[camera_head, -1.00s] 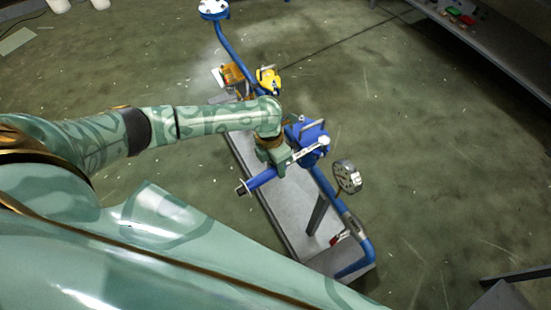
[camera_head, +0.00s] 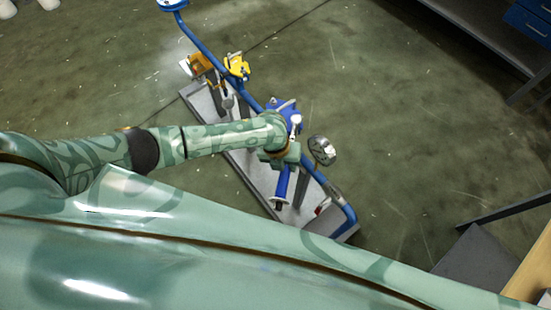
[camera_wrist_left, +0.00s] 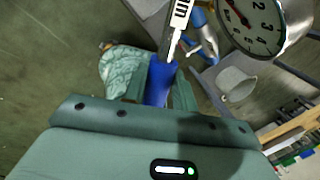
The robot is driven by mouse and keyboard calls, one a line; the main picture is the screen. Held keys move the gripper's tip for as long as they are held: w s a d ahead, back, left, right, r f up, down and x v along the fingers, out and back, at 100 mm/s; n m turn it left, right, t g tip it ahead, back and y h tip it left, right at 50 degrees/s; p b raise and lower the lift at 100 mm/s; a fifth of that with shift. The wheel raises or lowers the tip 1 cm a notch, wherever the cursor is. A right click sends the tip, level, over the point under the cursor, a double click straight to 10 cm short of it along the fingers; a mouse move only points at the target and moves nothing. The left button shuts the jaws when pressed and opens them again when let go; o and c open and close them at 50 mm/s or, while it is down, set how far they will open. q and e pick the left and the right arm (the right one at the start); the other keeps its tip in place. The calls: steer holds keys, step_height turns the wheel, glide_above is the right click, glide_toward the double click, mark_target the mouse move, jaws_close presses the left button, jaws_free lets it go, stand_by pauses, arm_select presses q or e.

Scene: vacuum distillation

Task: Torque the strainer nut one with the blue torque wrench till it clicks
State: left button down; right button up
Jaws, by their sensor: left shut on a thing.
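The blue torque wrench has a blue handle (camera_head: 282,184) and a silver shaft (camera_head: 295,124). My left gripper (camera_head: 284,160) is shut on the handle, whose free end sticks out below it. In the left wrist view the blue handle (camera_wrist_left: 160,82) lies between the jaws and the silver shaft (camera_wrist_left: 180,22) runs up out of the picture. The wrench's head end is at the blue strainer body (camera_head: 275,105) on the blue pipe. My arm partly covers this body. The nut is hidden, so its seating in the wrench cannot be told. My right gripper is not in view.
A round gauge (camera_head: 322,150) stands close to the right of the wrench; it is large in the left wrist view (camera_wrist_left: 250,20). A yellow fitting (camera_head: 237,66) and an orange part (camera_head: 200,64) are farther up the pipe. The grey skid base (camera_head: 235,160) lies underneath. Floor right is clear.

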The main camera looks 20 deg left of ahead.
arm_select(q)
steer(key=w+d+n+t, duration=0.1)
steer(key=w+d+n, duration=0.1)
steer(key=d+n, duration=0.3)
steer(key=d, duration=0.3)
steer(key=shift+w+n+y, duration=0.3)
steer(key=shift+w+n, duration=0.1)
steer(key=shift+s+a+m+p, duration=0.3)
steer(key=shift+s+a+m, duration=0.1)
steer(key=shift+a+m, duration=0.25)
steer(key=shift+s+a+m+p, duration=0.35)
steer(key=shift+a+m, duration=0.1)
steer(key=shift+a, duration=0.3)
steer(key=shift+s+a+m+g, duration=0.25)
steer(key=shift+a+m, duration=0.3)
steer(key=shift+a, duration=0.2)
steer(key=shift+s+a+m+g, duration=0.2)
steer(key=shift+a+m, duration=0.35)
steer(key=shift+a, duration=0.2)
